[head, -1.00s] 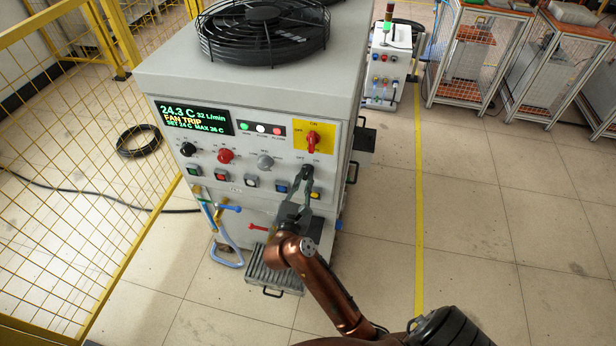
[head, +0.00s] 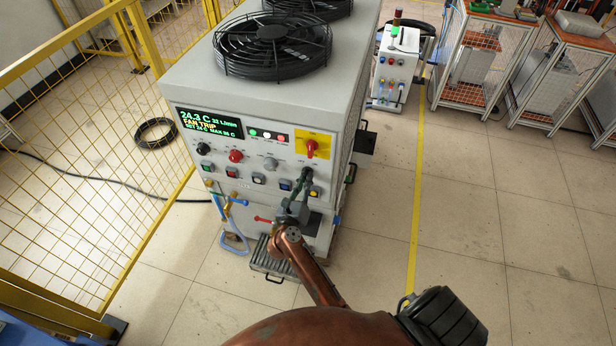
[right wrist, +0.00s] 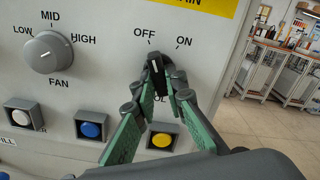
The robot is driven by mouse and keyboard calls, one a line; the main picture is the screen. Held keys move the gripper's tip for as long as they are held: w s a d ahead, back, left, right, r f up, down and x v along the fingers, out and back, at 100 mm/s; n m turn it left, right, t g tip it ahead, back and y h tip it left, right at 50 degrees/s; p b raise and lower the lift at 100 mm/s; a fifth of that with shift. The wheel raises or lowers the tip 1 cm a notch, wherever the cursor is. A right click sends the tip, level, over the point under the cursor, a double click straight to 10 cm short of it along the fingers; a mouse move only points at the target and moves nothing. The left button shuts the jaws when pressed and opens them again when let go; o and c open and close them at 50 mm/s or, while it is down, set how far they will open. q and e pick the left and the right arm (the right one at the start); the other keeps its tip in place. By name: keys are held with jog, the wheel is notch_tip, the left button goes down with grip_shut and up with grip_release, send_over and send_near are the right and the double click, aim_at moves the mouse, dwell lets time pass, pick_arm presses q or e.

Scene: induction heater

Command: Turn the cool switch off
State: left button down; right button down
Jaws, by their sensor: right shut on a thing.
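The cool switch (right wrist: 157,68) is a black knob on the grey front panel, below the OFF and ON marks in the right wrist view. Its white line seems to point up towards OFF. The label below it is partly hidden by my fingers. In the head view the switch (head: 307,173) sits at the panel's right, below the yellow plate. My right gripper (right wrist: 160,92), with green finger sides, is shut on the knob. It also shows in the head view (head: 304,182), reaching up from below. My left gripper is not in view.
A red main switch (head: 312,148) is just above. The fan knob (right wrist: 48,52) is to the left. Blue (right wrist: 91,128) and yellow (right wrist: 162,141) buttons lie close below.

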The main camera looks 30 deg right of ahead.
jog(key=shift+n+p, duration=0.5)
jog(key=c, duration=2)
grip_release()
jog(key=shift+o, duration=0.2)
